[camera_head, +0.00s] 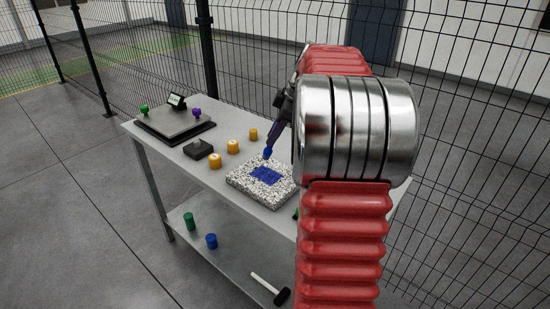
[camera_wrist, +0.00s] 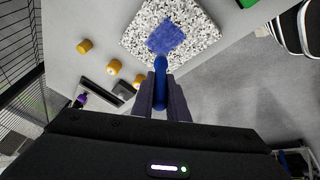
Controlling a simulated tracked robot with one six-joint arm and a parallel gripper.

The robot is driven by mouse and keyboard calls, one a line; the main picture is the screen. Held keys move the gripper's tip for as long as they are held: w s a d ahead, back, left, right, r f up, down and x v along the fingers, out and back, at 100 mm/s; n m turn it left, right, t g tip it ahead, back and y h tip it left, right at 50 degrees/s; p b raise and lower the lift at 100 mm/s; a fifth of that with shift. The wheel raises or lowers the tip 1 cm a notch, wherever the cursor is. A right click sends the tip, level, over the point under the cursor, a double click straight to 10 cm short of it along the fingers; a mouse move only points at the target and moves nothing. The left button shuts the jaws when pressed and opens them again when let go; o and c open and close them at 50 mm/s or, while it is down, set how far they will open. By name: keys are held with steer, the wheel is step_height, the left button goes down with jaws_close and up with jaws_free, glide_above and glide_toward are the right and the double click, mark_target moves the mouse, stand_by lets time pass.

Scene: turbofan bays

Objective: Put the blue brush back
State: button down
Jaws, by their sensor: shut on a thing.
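My gripper (camera_wrist: 161,98) is shut on the blue brush (camera_wrist: 160,72), which shows between its two fingers in the wrist view. In the head view the brush (camera_head: 267,153) points down over a speckled granite block (camera_head: 243,187) with a blue patch (camera_head: 266,175) on its top. The wrist view shows the same block (camera_wrist: 200,20) and patch (camera_wrist: 166,37) just past the brush tip. The tip looks close to the patch; I cannot tell whether it touches. My arm hides the right part of the table in the head view.
On the table (camera_head: 235,115) stand several yellow cylinders (camera_head: 215,160), a small black block (camera_head: 198,149) and a dark plate (camera_head: 175,123) with green and purple knobs. The lower shelf (camera_head: 220,268) holds a green cylinder (camera_head: 189,221), a blue one (camera_head: 211,241) and a hammer (camera_head: 272,290). Mesh fencing stands behind.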

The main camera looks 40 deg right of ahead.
steer(key=w+a+f+m, duration=0.1)
steer(key=w+a, duration=0.3)
steer(key=a, duration=0.8)
steer(key=w+a+f+m+h, duration=0.1)
steer(key=w+a, duration=0.4)
steer(key=a, duration=0.7)
steer(key=w+a+f+m+h, duration=0.1)
steer(key=w+a, duration=0.4)
steer(key=a, duration=0.7)
steer(key=shift+w+a+f+m, duration=0.3)
steer(key=shift+f+m, duration=0.2)
steer(key=shift+m, duration=0.6)
